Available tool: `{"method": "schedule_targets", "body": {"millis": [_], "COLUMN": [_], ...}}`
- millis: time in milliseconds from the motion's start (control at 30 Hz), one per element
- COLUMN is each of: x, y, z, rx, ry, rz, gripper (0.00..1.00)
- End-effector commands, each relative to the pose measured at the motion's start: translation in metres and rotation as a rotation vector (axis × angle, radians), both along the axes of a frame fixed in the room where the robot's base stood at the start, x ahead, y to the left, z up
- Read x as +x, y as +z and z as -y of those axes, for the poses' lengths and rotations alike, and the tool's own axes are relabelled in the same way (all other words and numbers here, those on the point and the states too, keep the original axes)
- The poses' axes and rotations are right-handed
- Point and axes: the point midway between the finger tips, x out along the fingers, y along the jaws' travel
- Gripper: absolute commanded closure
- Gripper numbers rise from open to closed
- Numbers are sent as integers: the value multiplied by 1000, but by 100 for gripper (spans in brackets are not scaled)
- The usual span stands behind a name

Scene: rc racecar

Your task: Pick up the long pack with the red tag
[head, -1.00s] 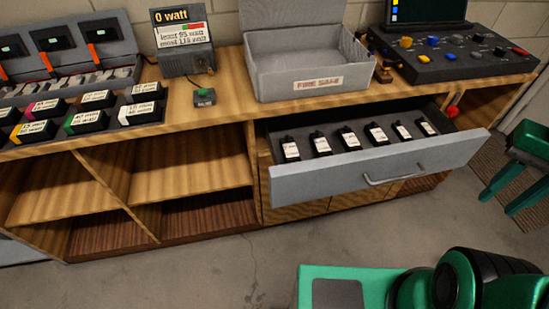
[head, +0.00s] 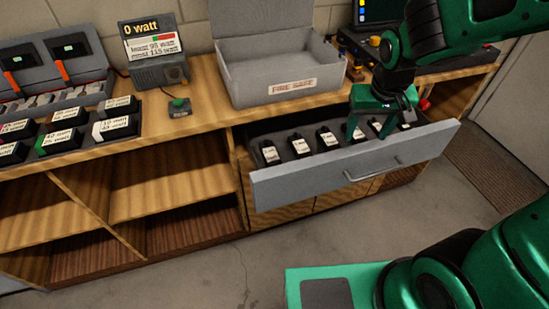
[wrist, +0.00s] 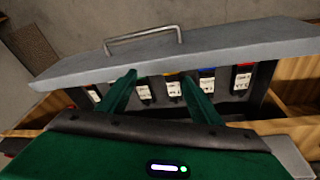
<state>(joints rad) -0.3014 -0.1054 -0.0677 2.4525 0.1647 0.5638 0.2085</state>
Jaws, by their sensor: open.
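Several dark packs with white labels stand in a row in the open grey drawer (head: 330,177). In the wrist view a pack with a red tag (wrist: 242,80) stands at the right end of the row, right of my fingers. Another pack with some red at its top (wrist: 93,94) shows at the left end, partly hidden. I cannot tell which is the long one. My gripper (head: 371,125) is open over the right half of the row; it also shows in the wrist view (wrist: 158,78), with packs below and between its fingers. No pack is visibly held.
A grey open box marked FIRE SAFE (head: 290,88), a watt display (head: 152,45) and a small green-button box (head: 179,107) stand on the bench. More labelled packs (head: 62,140) and a charger rack (head: 60,70) are at left. The drawer front with its handle (head: 372,172) sticks out.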

Motion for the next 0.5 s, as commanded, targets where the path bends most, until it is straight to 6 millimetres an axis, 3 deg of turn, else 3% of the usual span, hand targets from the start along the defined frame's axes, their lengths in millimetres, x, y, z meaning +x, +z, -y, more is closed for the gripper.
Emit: {"method": "schedule_targets", "body": {"millis": [33,100,300,400,500], "x": [14,29,43,43,42], "y": [-12,-24,-53,-61,-67], "z": [-33,-75,-175,-204,-219], "rx": [0,7,45,63,71], "ry": [68,143,304,345,365], "rz": [16,50,116,136,144], "gripper": [41,41,41,41,41]}}
